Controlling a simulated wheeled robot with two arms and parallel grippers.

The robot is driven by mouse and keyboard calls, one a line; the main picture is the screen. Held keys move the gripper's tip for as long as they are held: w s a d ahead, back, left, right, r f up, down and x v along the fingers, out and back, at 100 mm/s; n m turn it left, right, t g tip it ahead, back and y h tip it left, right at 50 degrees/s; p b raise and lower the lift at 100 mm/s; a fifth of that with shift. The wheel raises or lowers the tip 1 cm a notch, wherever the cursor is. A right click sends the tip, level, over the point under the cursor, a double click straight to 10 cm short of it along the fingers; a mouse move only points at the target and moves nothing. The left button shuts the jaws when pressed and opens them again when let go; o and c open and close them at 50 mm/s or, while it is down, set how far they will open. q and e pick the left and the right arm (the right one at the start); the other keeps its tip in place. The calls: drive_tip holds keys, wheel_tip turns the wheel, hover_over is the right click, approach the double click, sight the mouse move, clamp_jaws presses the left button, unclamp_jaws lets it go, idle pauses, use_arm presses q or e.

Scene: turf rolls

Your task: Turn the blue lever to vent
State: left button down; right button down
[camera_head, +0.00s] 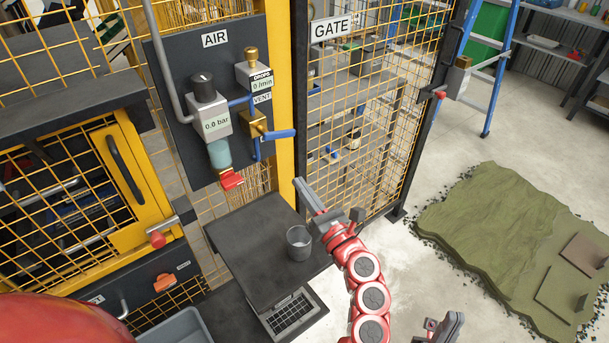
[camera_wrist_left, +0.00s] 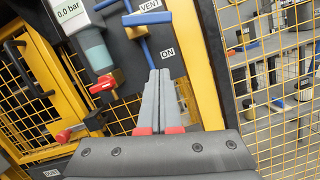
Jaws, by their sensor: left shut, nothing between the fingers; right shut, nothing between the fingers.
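The blue lever (camera_head: 280,134) sits on a brass valve (camera_head: 256,124) on the dark AIR panel (camera_head: 179,85). It sticks out to the right, roughly level, below the VENT label (camera_head: 262,98). In the left wrist view the lever (camera_wrist_left: 136,18) is near the top, with an ON label (camera_wrist_left: 167,54) lower right. My left gripper (camera_head: 299,182) is shut and empty, below the lever and apart from it, fingers pointing up. Its fingers also show in the wrist view (camera_wrist_left: 160,73). My right gripper (camera_head: 447,322) is shut at the bottom edge, partly cut off.
A regulator (camera_head: 207,110) with a red-handled drain (camera_head: 232,180) is left of the valve. A yellow post (camera_head: 284,90) and mesh gate (camera_head: 350,150) stand to the right. A cup (camera_head: 299,243) rests on a dark shelf (camera_head: 250,235) below. Turf (camera_head: 500,230) lies on the floor at right.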

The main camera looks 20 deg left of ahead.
sight(286, 136)
use_arm(q)
drive_tip(key=w+a+r+p, duration=0.4)
drive_tip(key=w+r, duration=0.1)
drive_tip(key=shift+w+a+r, duration=0.2)
drive_tip(key=shift+w+a, duration=0.05)
drive_tip(key=shift+w, duration=0.15)
drive_tip(key=n+b, duration=0.1)
drive_tip(key=b, duration=0.3)
drive_tip(key=r+n+b, duration=0.1)
drive_tip(key=n+b, duration=0.1)
drive_tip(key=b, duration=0.3)
drive_tip(key=n+g+y+b, duration=0.1)
drive_tip(key=b, duration=0.3)
drive_tip(key=shift+w+d+r, duration=0.2)
drive_tip(key=shift+w+d, duration=0.1)
drive_tip(key=shift+w, duration=0.1)
drive_tip(key=shift+f, duration=0.1)
